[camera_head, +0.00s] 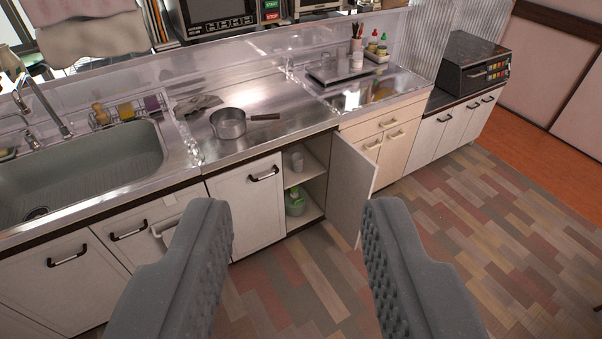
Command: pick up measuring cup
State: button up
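A small pale cup (297,162), which looks like the measuring cup, stands on the upper shelf (300,177) inside an open cabinet under the counter. It is small in the view, so its details are unclear. My gripper (299,212) is open and empty. Its two grey padded fingers are wide apart in the foreground, with the open cabinet showing between and beyond them. The gripper is clear of the cup.
The cabinet door (351,182) stands open to the right of the shelves. A green-and-white bottle (295,203) is on the lower shelf. A saucepan (228,124) sits on the steel counter (170,93), right of the sink (75,178). The floor (470,232) at right is clear.

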aim_at(298, 158)
jog(key=z, duration=0.45)
jog(key=i, duration=2.15)
jog(key=u, duration=0.35)
